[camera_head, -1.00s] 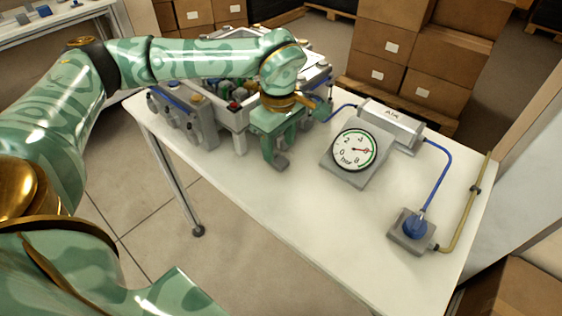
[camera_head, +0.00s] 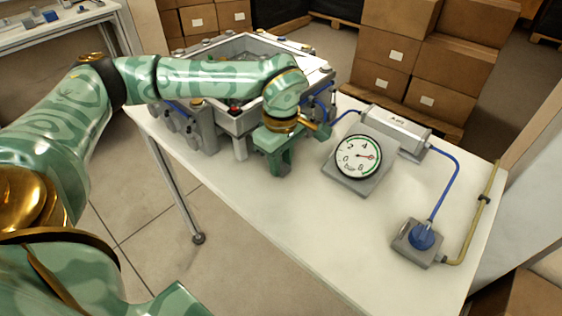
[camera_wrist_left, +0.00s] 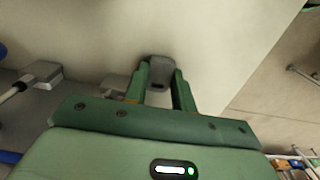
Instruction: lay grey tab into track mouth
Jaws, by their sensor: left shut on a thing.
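My left gripper (camera_head: 280,165) hangs over the white table in front of the grey machine, fingers pointing down. In the left wrist view, its two green fingers (camera_wrist_left: 161,88) are shut on a small dark grey piece, the grey tab (camera_wrist_left: 160,70), which sits between the fingertips. The tab is not clearly visible in the head view, where the fingers cover it. I cannot make out the track mouth with certainty in either view. My right gripper is not in view.
The grey machine (camera_head: 205,130) stands left of the gripper. A pressure gauge (camera_head: 358,156) stands to the right, with a silver cylinder (camera_head: 396,128) behind it. A blue knob on a grey block (camera_head: 418,240) sits farther right. The table's front middle (camera_head: 320,225) is clear.

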